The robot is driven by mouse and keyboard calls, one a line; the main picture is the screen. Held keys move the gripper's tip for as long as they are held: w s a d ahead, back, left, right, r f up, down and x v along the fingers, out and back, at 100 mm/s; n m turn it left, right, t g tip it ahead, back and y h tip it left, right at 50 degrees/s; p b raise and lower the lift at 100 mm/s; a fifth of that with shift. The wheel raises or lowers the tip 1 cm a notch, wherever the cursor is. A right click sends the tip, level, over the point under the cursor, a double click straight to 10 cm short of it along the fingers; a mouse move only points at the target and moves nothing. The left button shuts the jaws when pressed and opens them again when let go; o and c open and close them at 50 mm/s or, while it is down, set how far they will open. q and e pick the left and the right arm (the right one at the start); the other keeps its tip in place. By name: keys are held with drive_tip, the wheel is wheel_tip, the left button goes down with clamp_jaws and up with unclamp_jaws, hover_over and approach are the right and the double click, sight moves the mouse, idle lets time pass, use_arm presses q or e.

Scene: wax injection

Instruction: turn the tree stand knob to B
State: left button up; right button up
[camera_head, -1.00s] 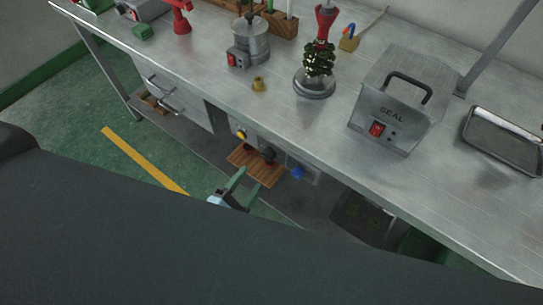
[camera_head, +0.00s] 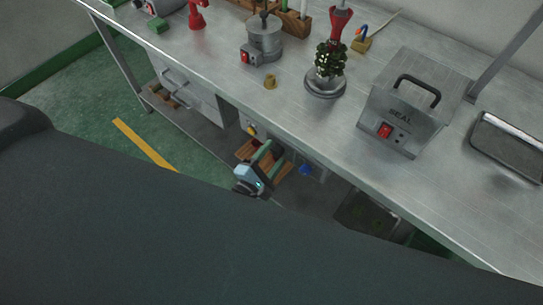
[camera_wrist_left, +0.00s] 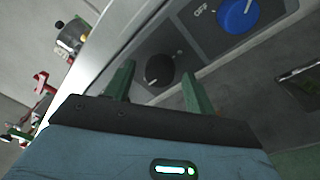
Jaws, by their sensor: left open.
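A round black knob (camera_wrist_left: 159,70) with a white pointer line sits on a dark plate of the panel under the bench top. In the head view the gripper mostly covers it. A blue knob (camera_wrist_left: 238,15), with the word OFF beside it, sits to its right; it also shows in the head view (camera_head: 305,169). I cannot read a B mark. My left gripper (camera_head: 270,159) is open in front of the panel. In the left wrist view its green fingers (camera_wrist_left: 156,84) lie on either side of the black knob; contact cannot be told. My right gripper is not in view.
A yellow knob (camera_head: 251,130) is left of the gripper on the panel. On the steel bench (camera_head: 310,120) stand a tree on a round stand (camera_head: 325,88), a small brass cup (camera_head: 270,82) and a SEAL box (camera_head: 400,115). A wooden board (camera_head: 243,152) lies below the panel.

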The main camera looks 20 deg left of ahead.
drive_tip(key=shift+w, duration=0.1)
use_arm(q)
drive_tip(key=c, duration=1)
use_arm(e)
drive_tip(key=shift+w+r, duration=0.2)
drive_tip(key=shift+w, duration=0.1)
